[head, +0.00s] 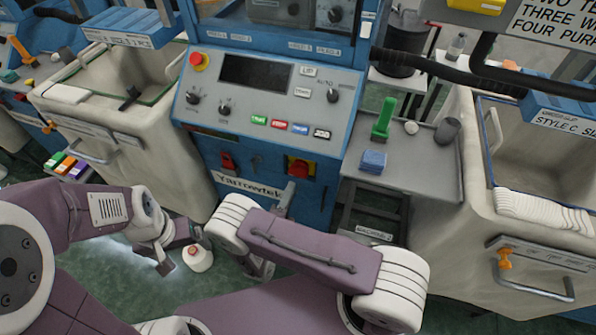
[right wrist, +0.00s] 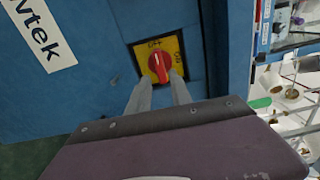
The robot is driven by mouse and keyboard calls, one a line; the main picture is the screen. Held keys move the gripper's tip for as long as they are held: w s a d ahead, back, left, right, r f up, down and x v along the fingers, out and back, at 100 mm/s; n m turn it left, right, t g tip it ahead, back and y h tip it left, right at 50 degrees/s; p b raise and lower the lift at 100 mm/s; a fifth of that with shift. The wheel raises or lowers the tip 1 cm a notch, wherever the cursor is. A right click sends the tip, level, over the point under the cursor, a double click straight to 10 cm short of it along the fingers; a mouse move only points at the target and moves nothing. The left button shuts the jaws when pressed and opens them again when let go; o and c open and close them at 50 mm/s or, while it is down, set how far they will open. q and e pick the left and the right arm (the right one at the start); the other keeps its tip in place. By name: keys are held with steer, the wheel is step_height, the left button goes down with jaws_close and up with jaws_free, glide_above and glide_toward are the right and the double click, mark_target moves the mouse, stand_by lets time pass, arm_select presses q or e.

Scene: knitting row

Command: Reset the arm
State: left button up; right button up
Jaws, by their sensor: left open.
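My left arm comes in from the left in the head view. Its gripper (head: 180,250) is open and empty, pointing down over the green floor, in front of and apart from the blue machine. My right arm reaches across the front of the machine. The switch also shows in the head view (head: 298,167).
The blue machine (head: 232,185) has a grey control panel (head: 255,130) with knobs and coloured buttons. A grey side table (head: 425,175) at right carries a green part (head: 384,118) and blue blocks (head: 373,160). Large pale bins (head: 165,165) (head: 455,235) flank the machine.

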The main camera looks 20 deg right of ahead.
steer(key=s+d+r+m+g+h+p, duration=0.1)
steer(key=s+d+r+m+g+p, duration=0.1)
steer(key=s+d+r+m+g, duration=0.7)
steer(key=s+d+r+m+g+h+p, duration=0.1)
steer(key=s+d+m+g+p, duration=0.3)
steer(key=m, duration=0.9)
steer(key=s+a+r+m+g+y, duration=0.45)
steer(key=m+y, duration=0.45)
steer(key=m, duration=0.8)
steer(key=r+m+t+y, duration=0.1)
steer(key=m, duration=0.1)
steer(key=w+a+r+m+t+y, duration=0.1)
steer(key=m, duration=0.2)
steer(key=w+a+r+m+t+y+p, duration=0.1)
steer(key=r+m, duration=0.1)
steer(key=m, duration=0.1)
steer(key=shift+w+a+t, duration=0.1)
steer(key=shift+w+t, duration=0.1)
steer(key=shift+t, duration=0.15)
